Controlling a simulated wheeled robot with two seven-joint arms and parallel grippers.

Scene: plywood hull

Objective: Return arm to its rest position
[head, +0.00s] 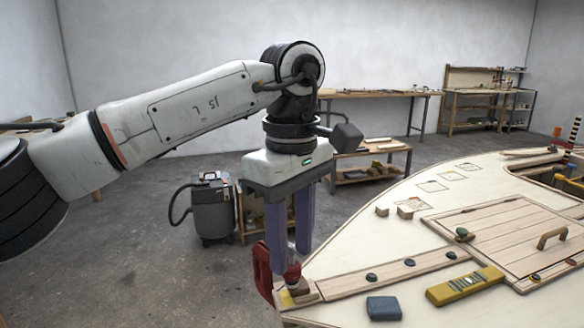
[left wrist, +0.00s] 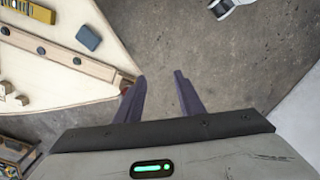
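My left arm comes in from the left in the head view, its gripper pointing down near the tip of the plywood hull (head: 370,215). The two purple fingers of my left gripper (head: 289,248) are apart. In the left wrist view, bare floor shows between the fingers of this gripper (left wrist: 161,74). A red clamp (head: 262,270) sits at the hull's tip, partly hidden behind the fingers. In the left wrist view a bit of red shows beside the left finger, outside the gap. I cannot tell whether they touch. My right gripper is in neither view.
On the hull lie a blue block (head: 383,308), a yellow level (head: 465,286), small wood blocks (head: 412,205) and a hatch panel with a handle (head: 552,237). A grey shop vacuum (head: 212,208) stands behind. Workbenches (head: 372,94) line the back. The floor at left is clear.

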